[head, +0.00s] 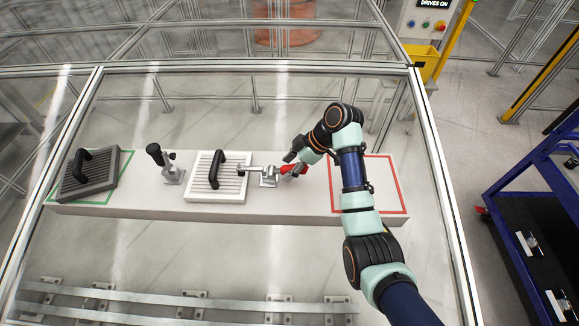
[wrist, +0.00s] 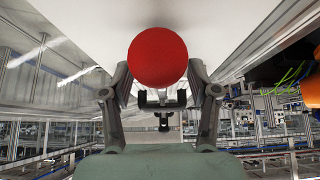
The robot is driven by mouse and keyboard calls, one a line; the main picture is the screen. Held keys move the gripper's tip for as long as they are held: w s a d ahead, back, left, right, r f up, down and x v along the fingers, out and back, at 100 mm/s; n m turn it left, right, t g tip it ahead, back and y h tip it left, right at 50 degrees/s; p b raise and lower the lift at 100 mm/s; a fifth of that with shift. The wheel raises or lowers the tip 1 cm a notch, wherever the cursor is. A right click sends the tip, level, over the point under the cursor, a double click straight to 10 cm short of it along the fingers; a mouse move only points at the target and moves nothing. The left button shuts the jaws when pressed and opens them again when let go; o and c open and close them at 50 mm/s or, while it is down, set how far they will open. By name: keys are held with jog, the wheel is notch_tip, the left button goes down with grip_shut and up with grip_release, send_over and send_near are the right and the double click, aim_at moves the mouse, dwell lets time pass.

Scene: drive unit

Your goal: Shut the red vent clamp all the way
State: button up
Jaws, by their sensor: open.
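The red vent clamp (head: 290,169) is a metal toggle clamp on the white bench, right of the white vent. Its metal arm (head: 252,171) reaches left to the vent's right edge; whether it presses there I cannot tell. Its red handle points right, towards my gripper. My gripper (head: 298,155) is open at the handle, partly covering it. In the wrist view the rounded red handle end (wrist: 157,57) sits between the two spread fingers of my gripper (wrist: 160,80), with gaps at both sides. The white slatted vent (head: 231,190) has a black handle.
A second clamp with a black upright handle (head: 154,151) stands left of the white vent. A dark grey vent (head: 99,178) lies in a green outline at the bench's left end. A red outlined area (head: 390,211) at the right is empty. Metal framing (head: 430,170) surrounds the bench.

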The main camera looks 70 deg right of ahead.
aim_at(289, 166)
notch_tip(289, 166, up, 6)
jog(key=p, duration=0.3)
jog(key=shift+f, duration=0.15)
jog(key=shift+r, duration=1)
